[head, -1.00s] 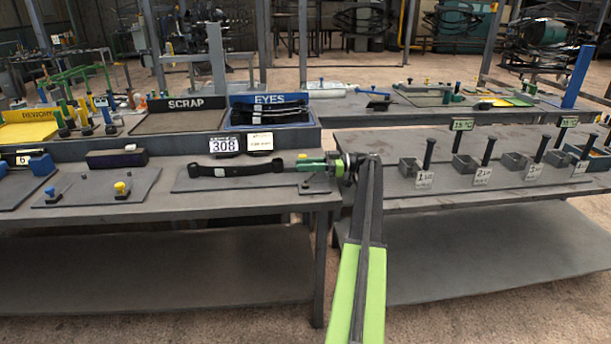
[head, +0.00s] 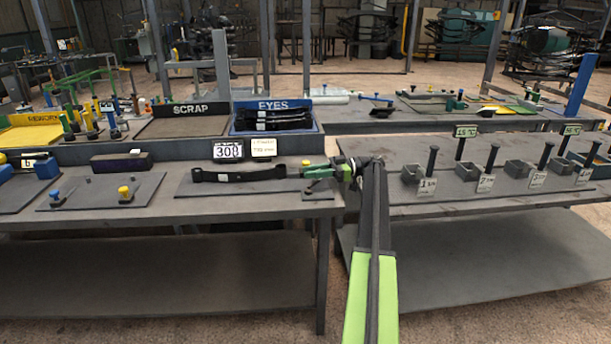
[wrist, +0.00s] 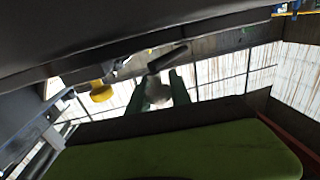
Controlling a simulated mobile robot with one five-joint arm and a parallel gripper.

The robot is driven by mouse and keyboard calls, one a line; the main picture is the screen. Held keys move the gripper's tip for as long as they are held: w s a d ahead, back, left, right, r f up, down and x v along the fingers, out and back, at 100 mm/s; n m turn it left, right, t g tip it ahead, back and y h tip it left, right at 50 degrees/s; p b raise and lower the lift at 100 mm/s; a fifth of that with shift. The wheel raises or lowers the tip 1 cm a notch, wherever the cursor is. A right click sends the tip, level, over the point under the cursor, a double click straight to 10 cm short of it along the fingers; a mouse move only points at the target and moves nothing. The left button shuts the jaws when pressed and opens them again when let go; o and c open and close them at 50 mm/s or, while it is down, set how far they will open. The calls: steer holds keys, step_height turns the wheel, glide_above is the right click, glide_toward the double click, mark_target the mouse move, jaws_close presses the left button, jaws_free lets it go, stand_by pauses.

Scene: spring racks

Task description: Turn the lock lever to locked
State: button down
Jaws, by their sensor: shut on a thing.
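My gripper (head: 318,172) is at the right end of the plate (head: 222,187) on the left bench, beside the end of a black leaf spring (head: 238,175). Its green fingers also show in the wrist view (wrist: 156,92). They are shut on a small part there, which I take to be the lock lever; a dark bar (wrist: 167,58) shows at the fingertips. In the head view the jaws largely hide the lever, so its exact angle cannot be told. The spring lies flat along the plate.
Blue and yellow knobs (head: 123,192) stand on a plate to the left. The right bench (head: 415,207) carries small grey holders with black posts.

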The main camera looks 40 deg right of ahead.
steer(key=shift+w+a, duration=0.25)
steer(key=shift+w, duration=0.05)
stand_by(0.4)
steer(key=c, duration=1.2)
jaws_free()
